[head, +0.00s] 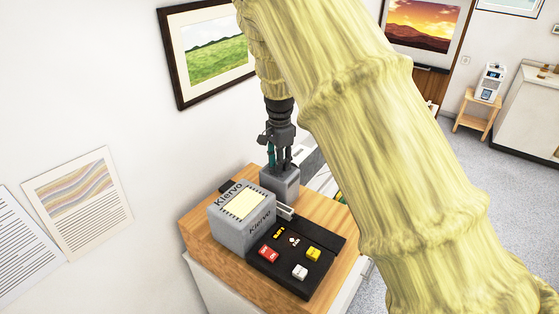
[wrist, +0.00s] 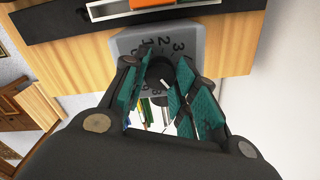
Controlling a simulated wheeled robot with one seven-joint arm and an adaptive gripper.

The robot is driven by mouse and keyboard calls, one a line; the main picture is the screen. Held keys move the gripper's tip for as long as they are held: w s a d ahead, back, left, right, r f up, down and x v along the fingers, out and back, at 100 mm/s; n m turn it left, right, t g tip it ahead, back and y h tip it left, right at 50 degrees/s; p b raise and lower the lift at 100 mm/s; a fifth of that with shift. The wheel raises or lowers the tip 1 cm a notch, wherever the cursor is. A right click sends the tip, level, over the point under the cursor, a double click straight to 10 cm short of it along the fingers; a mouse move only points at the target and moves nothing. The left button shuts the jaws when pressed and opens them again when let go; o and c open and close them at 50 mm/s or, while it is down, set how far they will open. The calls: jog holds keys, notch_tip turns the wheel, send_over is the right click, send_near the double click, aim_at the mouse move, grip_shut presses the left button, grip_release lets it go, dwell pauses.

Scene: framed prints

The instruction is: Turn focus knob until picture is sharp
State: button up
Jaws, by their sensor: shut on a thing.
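A dark round knob (wrist: 160,72) sits on a grey housing (wrist: 205,42) marked with numerals in the wrist view. My gripper (wrist: 161,88) has its teal finger pads on either side of the knob and is shut on it. In the head view my gripper (head: 281,165) points down onto the small grey box (head: 286,187), and its fingers hide the knob. In front of that box stands a larger grey box (head: 258,228) labelled "Klervo" with a pale yellow, blank-looking lit panel (head: 243,204) on top. I cannot tell from these views how sharp any picture is.
A framed green landscape (head: 212,52) hangs behind. My arm covers much of the right; open floor (head: 455,170) shows beyond it.

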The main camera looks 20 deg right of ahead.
jog(key=shift+m, duration=0.6)
jog(key=shift+f, duration=0.1)
jog(key=o, duration=1.1)
jog(key=shift+d, duration=0.1)
jog(key=shift+c, duration=0.2)
notch_tip(320, 180, up, 12)
